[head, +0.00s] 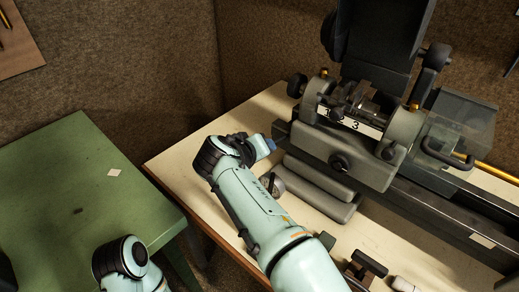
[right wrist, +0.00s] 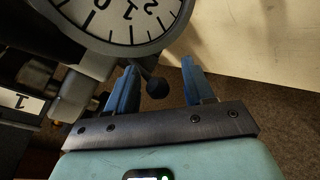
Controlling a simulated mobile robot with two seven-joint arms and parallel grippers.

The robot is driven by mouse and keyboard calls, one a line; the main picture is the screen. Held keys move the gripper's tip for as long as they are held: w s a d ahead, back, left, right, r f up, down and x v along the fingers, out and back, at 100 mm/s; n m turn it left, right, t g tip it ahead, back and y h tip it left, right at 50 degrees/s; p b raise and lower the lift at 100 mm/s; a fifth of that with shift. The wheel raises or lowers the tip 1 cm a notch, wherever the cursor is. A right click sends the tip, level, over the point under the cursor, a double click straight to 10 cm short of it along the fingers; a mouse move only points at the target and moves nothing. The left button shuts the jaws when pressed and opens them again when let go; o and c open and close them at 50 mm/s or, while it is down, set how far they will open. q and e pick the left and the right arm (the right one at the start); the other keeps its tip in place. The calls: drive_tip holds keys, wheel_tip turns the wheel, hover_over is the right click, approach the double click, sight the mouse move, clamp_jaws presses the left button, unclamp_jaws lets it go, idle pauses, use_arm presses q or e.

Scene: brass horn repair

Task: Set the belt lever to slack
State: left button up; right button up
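A grey lathe (head: 385,125) stands on the pale bench, with a strip marked 1, 2, 3 (head: 350,121) on its headstock. My right gripper (head: 268,145) is at the headstock's left end, mostly hidden by its own wrist. In the right wrist view its blue fingers (right wrist: 159,63) are apart. A short dark lever with a ball knob (right wrist: 156,86) shows between them, nearer the left finger; I cannot tell whether it touches. I cannot tell for sure whether this is the belt lever, and no slack mark is readable. My left gripper is out of view.
A round white dial (right wrist: 120,20) sits just beyond the fingers in the right wrist view. A green table (head: 80,190) stands at the left, mostly bare, with a gap before the bench (head: 175,165). A brass rod (head: 495,172) lies at the right. Felt-like walls close the back.

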drive_tip(key=shift+s+a+r, duration=0.1)
drive_tip(key=shift+a+r, duration=0.05)
drive_tip(key=shift+r, duration=0.05)
drive_tip(key=p+v, duration=0.1)
drive_tip(key=v, duration=1.2)
drive_tip(key=shift+f, duration=0.1)
